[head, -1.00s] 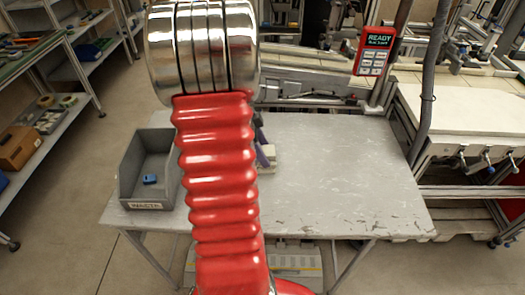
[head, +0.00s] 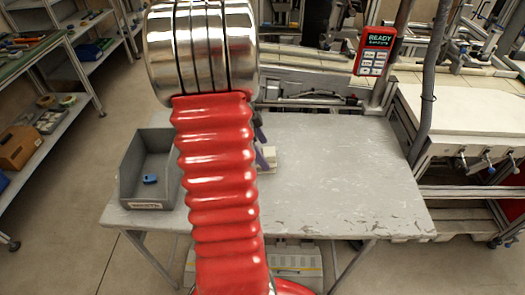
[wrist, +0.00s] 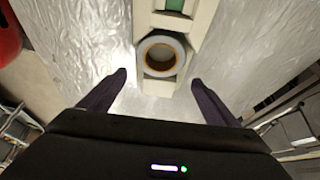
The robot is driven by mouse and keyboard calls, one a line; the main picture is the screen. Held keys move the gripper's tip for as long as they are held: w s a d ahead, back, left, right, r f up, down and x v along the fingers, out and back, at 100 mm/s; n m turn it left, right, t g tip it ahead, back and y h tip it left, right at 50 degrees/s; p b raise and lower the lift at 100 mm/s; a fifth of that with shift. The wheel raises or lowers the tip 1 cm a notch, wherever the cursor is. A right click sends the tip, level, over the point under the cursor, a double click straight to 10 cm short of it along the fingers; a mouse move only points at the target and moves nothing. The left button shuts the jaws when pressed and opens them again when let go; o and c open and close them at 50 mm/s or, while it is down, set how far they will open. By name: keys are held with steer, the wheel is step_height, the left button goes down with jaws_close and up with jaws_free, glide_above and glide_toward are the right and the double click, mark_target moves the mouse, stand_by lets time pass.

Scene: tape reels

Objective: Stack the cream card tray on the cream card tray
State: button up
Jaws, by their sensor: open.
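A cream card tray (wrist: 205,18) runs down from the top edge in the wrist view. A grey tape reel (wrist: 180,48) with a brown core lies in its near end, and something green (wrist: 174,5) sits farther up in it. My gripper (wrist: 159,77) is open, its two dark fingers apart on either side of the tray's near end, with nothing held. In the head view my red arm hides most of this spot; a cream piece (head: 269,155) shows just right of it, beside a purple finger. I cannot tell a second cream tray apart.
A grey bin (head: 133,172) with a blue item (head: 150,180) inside stands on the table's left end. The worn grey table (head: 340,180) is clear to the right. A red device reading READY (head: 375,50) hangs at the back right.

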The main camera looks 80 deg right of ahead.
steer(key=v, duration=1.1)
stand_by(0.3)
steer(key=shift+w+r, duration=0.1)
steer(key=w+a+r+n+t+h, duration=0.1)
steer(key=w+a+r+n+t, duration=0.2)
steer(key=w+a+n, duration=0.65)
steer(key=w+a+r+n+t+h, duration=0.1)
steer(key=w+a+r+n+t, duration=0.15)
steer(key=w+a+n, duration=0.75)
steer(key=s+a+r+n+t+y, duration=0.1)
steer(key=a+n, duration=0.5)
steer(key=a, duration=0.7)
steer(key=s+a+r+n+t+y, duration=0.1)
steer(key=s+a+n+t+y, duration=0.1)
steer(key=a+n, duration=0.5)
steer(key=s+a+t, duration=0.1)
steer(key=a, duration=0.5)
steer(key=shift+s+a, duration=0.35)
